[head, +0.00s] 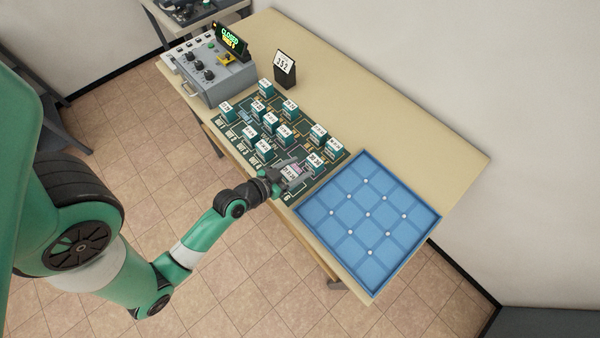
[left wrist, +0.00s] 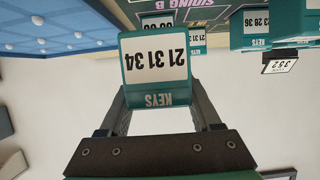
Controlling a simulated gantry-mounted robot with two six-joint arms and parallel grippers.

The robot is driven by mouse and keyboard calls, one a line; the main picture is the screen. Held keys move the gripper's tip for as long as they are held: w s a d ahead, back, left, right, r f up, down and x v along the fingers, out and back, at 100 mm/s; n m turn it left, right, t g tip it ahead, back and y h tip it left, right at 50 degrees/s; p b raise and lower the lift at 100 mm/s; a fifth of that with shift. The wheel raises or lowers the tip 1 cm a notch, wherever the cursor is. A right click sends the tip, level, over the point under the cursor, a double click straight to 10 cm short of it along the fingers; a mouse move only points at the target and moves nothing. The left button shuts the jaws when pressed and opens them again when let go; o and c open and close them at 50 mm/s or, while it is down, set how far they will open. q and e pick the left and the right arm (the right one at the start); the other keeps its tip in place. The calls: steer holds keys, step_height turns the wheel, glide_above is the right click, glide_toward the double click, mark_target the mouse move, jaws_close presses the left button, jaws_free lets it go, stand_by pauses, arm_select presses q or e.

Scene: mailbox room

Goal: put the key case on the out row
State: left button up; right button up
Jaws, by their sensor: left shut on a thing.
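My left gripper (head: 291,175) is over the near right part of the dark green board in the head view. It is shut on a teal key case with a white label. In the left wrist view the held key case (left wrist: 155,66) reads "21 31 34" and "KEYS", between the two fingers (left wrist: 160,105). Several similar key cases, such as one in the middle (head: 285,130), stand on the board (head: 233,134). The board has numbered white markings along its near edge. I cannot tell whether the held case touches the board. My right gripper does not show.
A blue tray (head: 331,223) with a grid and white knobs lies right of the board. A grey control box (head: 215,75) with knobs and a lit sign (head: 230,38) stands at the back left. A dark stand with a "352" card (head: 285,66) is behind the board. The table's (head: 400,135) far side is clear.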

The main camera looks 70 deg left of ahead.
arm_select(q)
steer(key=shift+w+a+f, duration=0.3)
steer(key=shift+w+f, duration=0.25)
steer(key=shift+f, duration=0.1)
steer(key=shift+w+f+b, duration=0.1)
steer(key=shift+f+b, duration=0.75)
steer(key=shift+f, duration=0.85)
steer(key=shift+a, duration=0.1)
steer(key=shift+f, duration=0.2)
steer(key=o, duration=1.4)
steer(key=shift+o, duration=0.2)
steer(key=shift+r, duration=0.15)
